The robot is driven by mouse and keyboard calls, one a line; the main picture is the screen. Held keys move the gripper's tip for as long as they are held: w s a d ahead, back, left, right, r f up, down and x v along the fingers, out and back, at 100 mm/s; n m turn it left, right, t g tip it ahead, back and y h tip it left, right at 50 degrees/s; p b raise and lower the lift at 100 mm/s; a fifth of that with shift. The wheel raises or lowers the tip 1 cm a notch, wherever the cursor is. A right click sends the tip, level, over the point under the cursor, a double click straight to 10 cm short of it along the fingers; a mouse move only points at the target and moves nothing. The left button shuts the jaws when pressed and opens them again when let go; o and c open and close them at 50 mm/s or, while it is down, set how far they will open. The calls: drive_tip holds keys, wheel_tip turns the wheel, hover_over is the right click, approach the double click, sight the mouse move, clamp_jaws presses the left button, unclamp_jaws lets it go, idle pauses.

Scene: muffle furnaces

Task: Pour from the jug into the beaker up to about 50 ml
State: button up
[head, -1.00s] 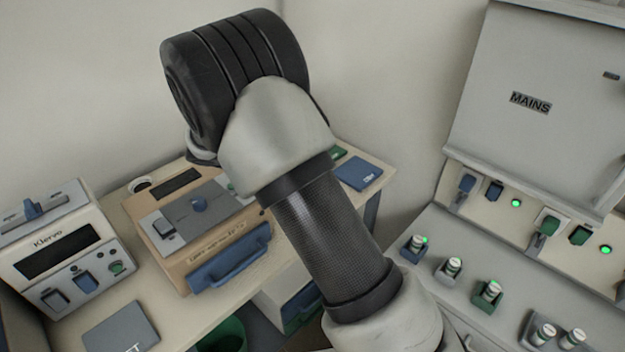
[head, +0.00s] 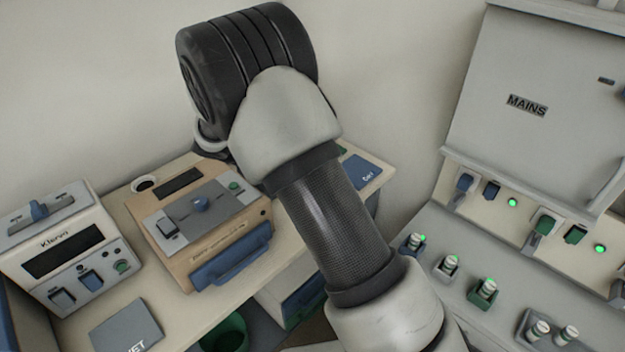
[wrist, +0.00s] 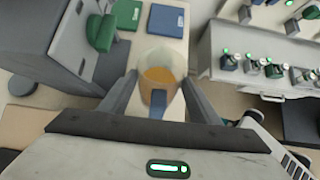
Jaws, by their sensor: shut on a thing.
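In the wrist view my gripper (wrist: 158,105) is shut on the jug (wrist: 160,58), a pale, open-topped vessel with orange liquid inside. Its blue handle (wrist: 158,104) points toward the gripper, between the two grey fingers. The liquid lies well below the rim. In the head view my arm hides the gripper and the jug. I cannot make out the beaker for certain in either view. A small white round rim (head: 143,185) shows behind the tan furnace, but I cannot tell what it is.
A tan furnace (head: 180,245) with a blue handle and a Klervo unit (head: 62,245) stand on the bench. A grey mat (head: 125,326) lies in front. Blue (wrist: 166,20) and green (wrist: 125,14) flat items lie beyond the jug. A MAINS cabinet (head: 500,60) and switch panel stand right.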

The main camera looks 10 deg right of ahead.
drive_tip(key=shift+w+d+r+g+y+p, duration=0.1)
drive_tip(key=shift+r+g+y+p, duration=0.25)
drive_tip(key=shift+p, duration=0.9)
drive_tip(key=shift+f, duration=0.15)
drive_tip(key=shift+y+p, duration=0.25)
drive_tip(key=shift+p, duration=0.5)
drive_tip(key=shift+w+d+r+g+y+p, duration=0.2)
drive_tip(key=shift+g+y+p, duration=0.4)
drive_tip(key=shift+p, duration=1.15)
drive_tip(key=shift+w+d+g+y, duration=0.2)
drive_tip(key=shift+d+g+y, duration=0.2)
drive_tip(key=shift+y, duration=0.3)
drive_tip(key=shift+a, duration=0.1)
drive_tip(key=shift+w+d+f+g+y, duration=0.1)
drive_tip(key=shift+w+d+g+y, duration=0.15)
drive_tip(key=shift+g+y, duration=0.35)
